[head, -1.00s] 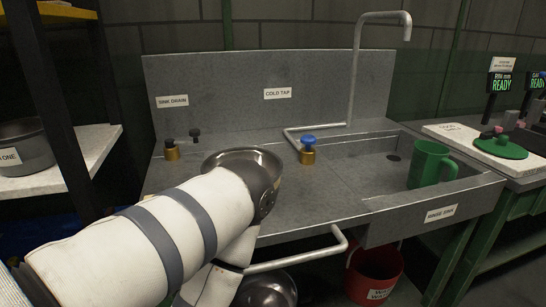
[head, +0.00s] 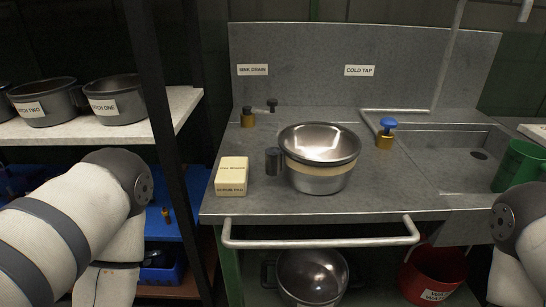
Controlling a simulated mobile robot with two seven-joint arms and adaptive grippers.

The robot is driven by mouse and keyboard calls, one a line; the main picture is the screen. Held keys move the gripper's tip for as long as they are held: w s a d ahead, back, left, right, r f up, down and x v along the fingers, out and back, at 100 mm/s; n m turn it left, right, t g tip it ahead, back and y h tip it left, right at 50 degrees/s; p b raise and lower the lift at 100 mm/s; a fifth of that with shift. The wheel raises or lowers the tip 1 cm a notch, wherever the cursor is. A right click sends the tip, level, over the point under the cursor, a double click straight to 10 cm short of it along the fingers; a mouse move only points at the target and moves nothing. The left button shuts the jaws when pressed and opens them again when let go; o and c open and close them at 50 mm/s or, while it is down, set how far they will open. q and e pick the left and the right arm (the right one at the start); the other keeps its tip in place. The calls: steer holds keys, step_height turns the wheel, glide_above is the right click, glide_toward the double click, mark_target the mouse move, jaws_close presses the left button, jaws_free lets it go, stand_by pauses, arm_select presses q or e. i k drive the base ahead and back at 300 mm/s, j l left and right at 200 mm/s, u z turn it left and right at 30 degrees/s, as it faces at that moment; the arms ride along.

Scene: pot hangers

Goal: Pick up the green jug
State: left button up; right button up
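The green jug (head: 517,167) stands in the sink basin (head: 440,180) at the right edge of the head view. It is upright and partly cut off by the frame edge. My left arm is at the lower left and my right arm at the lower right, its upper part just below the jug in the picture. Neither gripper shows in the view, so I cannot see their fingers or whether they hold anything.
A steel bowl (head: 320,143) stands on the counter beside a dark cylinder (head: 273,161) and a scrub pad box (head: 231,176). A rail (head: 320,243) runs along the front. Below are a pot (head: 312,275) and red bucket (head: 435,272). Labelled pots (head: 115,100) stand on the left shelf.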

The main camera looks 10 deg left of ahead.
mark_target(522, 162)
steer(key=z, duration=1.35)
steer(key=i+l+u, duration=0.25)
steer(key=l+u, duration=0.15)
steer(key=l, duration=0.15)
steer(key=i+l+u, duration=0.2)
steer(key=l+u, duration=0.25)
steer(key=l, duration=0.15)
steer(key=i+l+u, duration=0.1)
steer(key=l+u, duration=0.3)
steer(key=l, duration=0.25)
steer(key=l+u, duration=0.45)
steer(key=l, duration=0.2)
steer(key=k+l+u, duration=0.1)
steer(key=l+u, duration=0.3)
steer(key=l, duration=0.25)
